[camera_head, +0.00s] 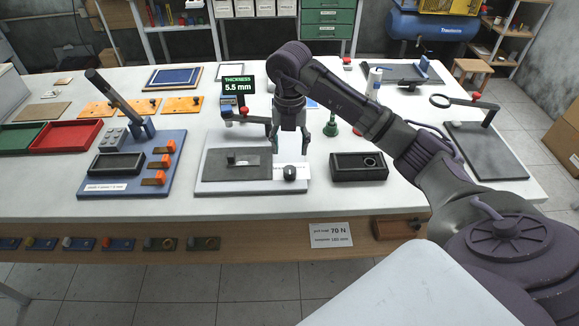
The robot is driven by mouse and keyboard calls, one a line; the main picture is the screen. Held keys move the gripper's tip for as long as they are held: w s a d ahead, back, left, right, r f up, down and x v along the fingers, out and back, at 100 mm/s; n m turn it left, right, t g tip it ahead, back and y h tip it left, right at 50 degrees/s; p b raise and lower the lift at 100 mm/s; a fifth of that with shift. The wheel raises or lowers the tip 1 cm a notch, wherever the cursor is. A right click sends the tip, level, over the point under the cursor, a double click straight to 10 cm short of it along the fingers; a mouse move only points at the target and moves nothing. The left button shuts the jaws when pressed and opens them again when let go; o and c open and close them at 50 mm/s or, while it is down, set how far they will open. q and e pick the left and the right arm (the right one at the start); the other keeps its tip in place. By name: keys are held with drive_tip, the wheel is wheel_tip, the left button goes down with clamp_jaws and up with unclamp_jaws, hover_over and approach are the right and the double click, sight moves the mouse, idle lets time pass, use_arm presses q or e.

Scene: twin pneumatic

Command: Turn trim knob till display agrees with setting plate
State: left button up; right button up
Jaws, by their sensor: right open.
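A small black display (236,84) stands at the back of a white-based gauge fixture and reads "THICKNESS 5.5 mm" in green. A dark round knob (290,173) sits at the front right of the fixture's white base (215,203). My right gripper (289,148) points down above and just behind the knob, open, with nothing seen between its fingers. It appears apart from the knob. A pale strip beside the knob may be the setting plate, but its text is too small to read. My left gripper is not in view.
A grey plate (222,172) lies on the fixture. A black open box (358,167) stands close on its right. A blue fixture (130,185) with a tall lever and orange clamps stands on the left. A label reading 70 N (331,235) hangs on the table's front edge.

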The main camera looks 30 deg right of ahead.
sight(290, 169)
wheel_tip(290, 169, down, 8)
drive_tip(key=shift+f+p, duration=0.15)
drive_tip(key=shift+p, duration=0.55)
clamp_jaws()
drive_tip(key=shift+n, duration=0.3)
